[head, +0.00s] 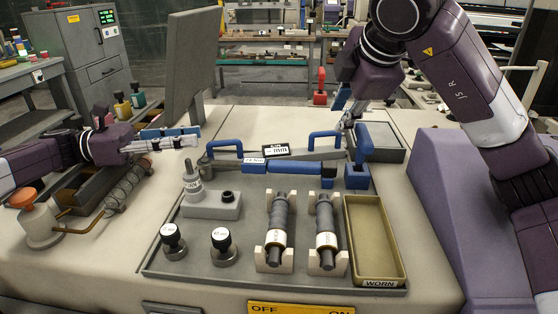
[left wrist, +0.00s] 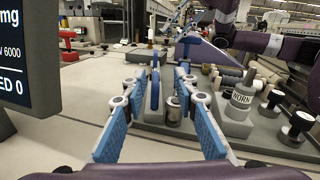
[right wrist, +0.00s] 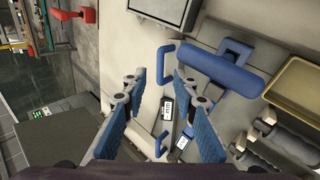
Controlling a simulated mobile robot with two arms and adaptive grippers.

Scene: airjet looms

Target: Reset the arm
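My left gripper (head: 195,138) reaches in from the left, above the pale worktop behind the tray's left corner. In the left wrist view its blue-padded fingers (left wrist: 162,82) are apart with nothing between them. My right gripper (head: 345,112) points down near the blue handles behind the tray. My right arm (head: 470,85) comes in from the upper right, bent at the elbow. Both grippers appear clear of the objects.
A grey screen (head: 188,65) stands behind my left gripper. A purple housing (head: 450,200) is right.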

